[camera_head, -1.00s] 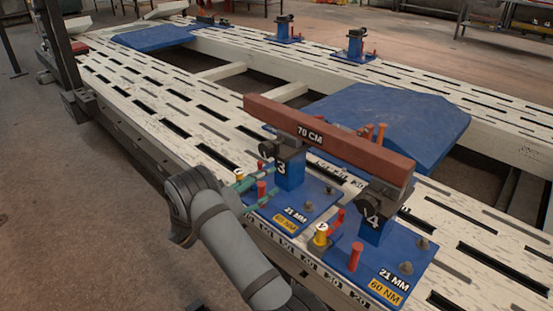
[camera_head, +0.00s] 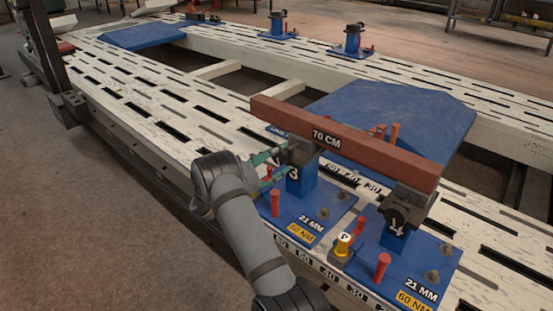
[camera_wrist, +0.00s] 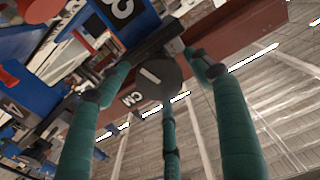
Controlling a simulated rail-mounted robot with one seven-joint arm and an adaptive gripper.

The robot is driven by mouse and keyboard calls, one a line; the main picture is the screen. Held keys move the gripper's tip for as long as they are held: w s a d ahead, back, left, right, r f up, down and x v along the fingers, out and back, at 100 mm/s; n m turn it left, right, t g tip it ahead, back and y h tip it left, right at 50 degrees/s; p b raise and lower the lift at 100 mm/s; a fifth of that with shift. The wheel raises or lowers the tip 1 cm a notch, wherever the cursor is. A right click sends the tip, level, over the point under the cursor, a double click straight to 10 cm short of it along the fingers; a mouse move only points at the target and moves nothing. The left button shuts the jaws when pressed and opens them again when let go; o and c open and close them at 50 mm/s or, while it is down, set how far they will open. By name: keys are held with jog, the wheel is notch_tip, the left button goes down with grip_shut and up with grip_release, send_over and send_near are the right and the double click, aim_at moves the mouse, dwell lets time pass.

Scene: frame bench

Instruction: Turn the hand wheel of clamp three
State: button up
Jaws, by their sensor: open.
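Clamp three (camera_head: 302,186) is a blue post marked 3, with a dark head under the red-brown 70 CM beam (camera_head: 345,145). Its hand wheel shows in the wrist view as a dark round disc (camera_wrist: 152,84) with a pale line on its face. My gripper (camera_head: 283,162) is at the left side of the clamp head, its teal fingers pointing at it. In the wrist view my gripper (camera_wrist: 150,78) is open, with fingers left, right and below around the disc. I cannot tell whether any finger touches it. In the head view the fingers largely hide the wheel.
Clamp four (camera_head: 395,232) stands close on the right under the same beam. Red pins (camera_head: 383,266) and a yellow-capped part (camera_head: 343,243) stand up near it. A blue ramp plate (camera_head: 420,115) lies behind. The slotted white bench rail (camera_head: 180,110) is clear to the left.

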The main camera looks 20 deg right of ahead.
jog(key=c, duration=0.3)
jog(key=c, duration=0.8)
jog(key=shift+w, duration=0.1)
jog(key=shift+c, duration=0.2)
